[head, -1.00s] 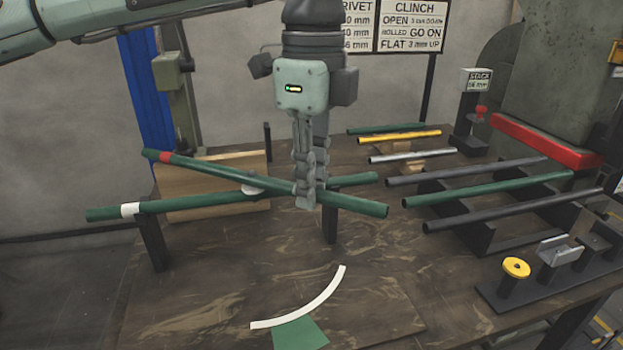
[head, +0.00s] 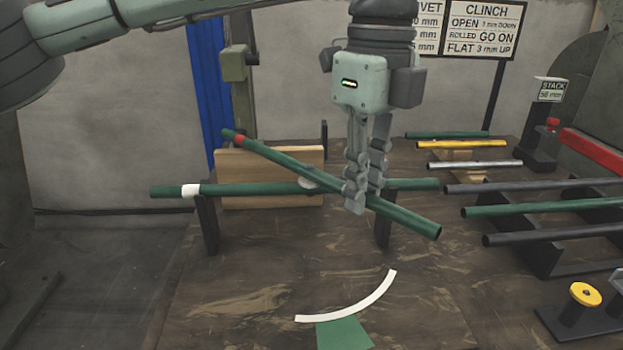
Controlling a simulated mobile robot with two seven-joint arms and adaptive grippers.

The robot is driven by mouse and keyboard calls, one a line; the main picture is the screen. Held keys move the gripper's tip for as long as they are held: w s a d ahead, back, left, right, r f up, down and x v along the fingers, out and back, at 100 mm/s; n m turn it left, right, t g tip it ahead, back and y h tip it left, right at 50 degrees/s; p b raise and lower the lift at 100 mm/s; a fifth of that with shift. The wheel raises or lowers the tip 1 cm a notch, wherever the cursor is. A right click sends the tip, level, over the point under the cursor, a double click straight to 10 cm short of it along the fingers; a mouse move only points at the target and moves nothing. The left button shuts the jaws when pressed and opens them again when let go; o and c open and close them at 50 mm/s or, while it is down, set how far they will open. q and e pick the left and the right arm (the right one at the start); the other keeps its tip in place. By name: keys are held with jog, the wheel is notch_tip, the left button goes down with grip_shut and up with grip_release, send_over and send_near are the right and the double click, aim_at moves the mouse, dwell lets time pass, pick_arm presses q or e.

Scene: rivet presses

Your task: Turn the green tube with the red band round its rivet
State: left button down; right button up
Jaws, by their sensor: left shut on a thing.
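The green tube with the red band (head: 277,160) slants down from upper left to lower right, the red band near its far left end. It crosses over the green tube with the white band (head: 240,189), which lies nearly level in the picture on dark posts. A pale round piece (head: 309,184), probably at the rivet, shows where the tubes cross; the rivet itself is mostly hidden. My left gripper (head: 364,198) points down and is shut on the red-banded tube, right of the crossing, with the tube's free end sticking out beyond the fingers. My right gripper is not in view.
A white arc (head: 352,306) and a green patch (head: 343,333) mark the tabletop in front. A wooden board (head: 255,160) stands behind the tubes. Several tubes lie on racks at right, near a yellow-capped spool (head: 585,294). The front tabletop is otherwise clear.

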pick_arm(q)
jog(key=shift+s+a+f+m+b, duration=0.1)
jog(key=shift+a+m+b, duration=0.2)
jog(key=shift+m, duration=0.1)
jog(key=c, duration=1.4)
grip_release()
jog(key=shift+s, duration=0.1)
jog(key=shift+o, duration=0.2)
notch_tip(320, 180, up, 12)
jog(key=shift+d, duration=0.1)
